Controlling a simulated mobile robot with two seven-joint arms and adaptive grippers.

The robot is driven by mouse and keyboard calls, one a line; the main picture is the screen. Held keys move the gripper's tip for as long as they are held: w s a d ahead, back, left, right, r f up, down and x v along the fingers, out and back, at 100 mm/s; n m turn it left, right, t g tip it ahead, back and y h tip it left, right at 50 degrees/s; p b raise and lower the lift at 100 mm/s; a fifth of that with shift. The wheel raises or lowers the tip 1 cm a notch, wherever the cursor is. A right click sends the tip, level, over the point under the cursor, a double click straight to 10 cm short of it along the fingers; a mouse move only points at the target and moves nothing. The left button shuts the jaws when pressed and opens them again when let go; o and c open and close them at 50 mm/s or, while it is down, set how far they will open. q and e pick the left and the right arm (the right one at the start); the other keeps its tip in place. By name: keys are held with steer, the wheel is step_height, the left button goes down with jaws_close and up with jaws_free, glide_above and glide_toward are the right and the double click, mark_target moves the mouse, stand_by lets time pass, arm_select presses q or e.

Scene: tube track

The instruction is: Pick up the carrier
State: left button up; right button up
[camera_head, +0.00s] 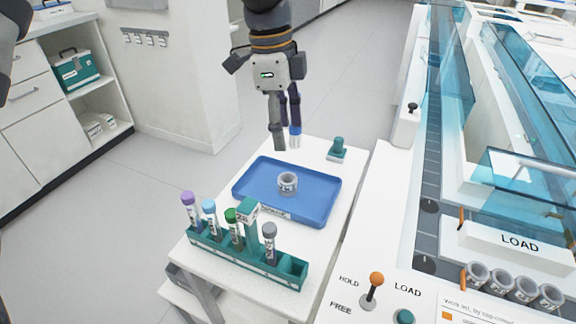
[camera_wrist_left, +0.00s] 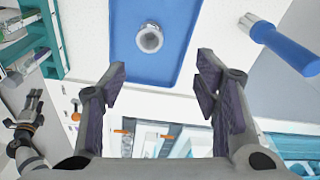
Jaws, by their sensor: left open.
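The carrier (camera_head: 287,183) is a small grey ring-shaped cup. It sits on the blue tray (camera_head: 240,190), near its middle, and shows in the left wrist view (camera_wrist_left: 150,38) as an open ring. My left gripper (camera_head: 286,140) hangs pointing down just beyond the tray's far edge in the head view. In the left wrist view its two purple-padded fingers (camera_wrist_left: 158,75) are apart with nothing between them, and the carrier lies past their tips. My right gripper (camera_wrist_left: 26,115) seems to show small at the left of the wrist view; its jaws are unclear.
A teal rack (camera_head: 230,255) with several capped tubes stands at the tray's near side. A teal stand (camera_head: 338,148) is at the back right. A blue piece with a pale end (camera_wrist_left: 280,42) shows beside the left fingers. The track machine (camera_head: 480,245) with several similar cups is right.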

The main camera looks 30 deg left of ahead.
mark_target(288, 178)
arm_select(q)
steer(key=f, duration=0.3)
steer(key=s+f, duration=0.1)
steer(key=f, duration=0.3)
steer(key=d+f, duration=0.1)
steer(key=f, duration=0.3)
steer(key=shift+s+d, duration=0.1)
steer(key=shift+s, duration=0.15)
steer(key=shift+w+f, duration=0.1)
steer(key=shift+f, duration=0.15)
steer(key=c, duration=1)
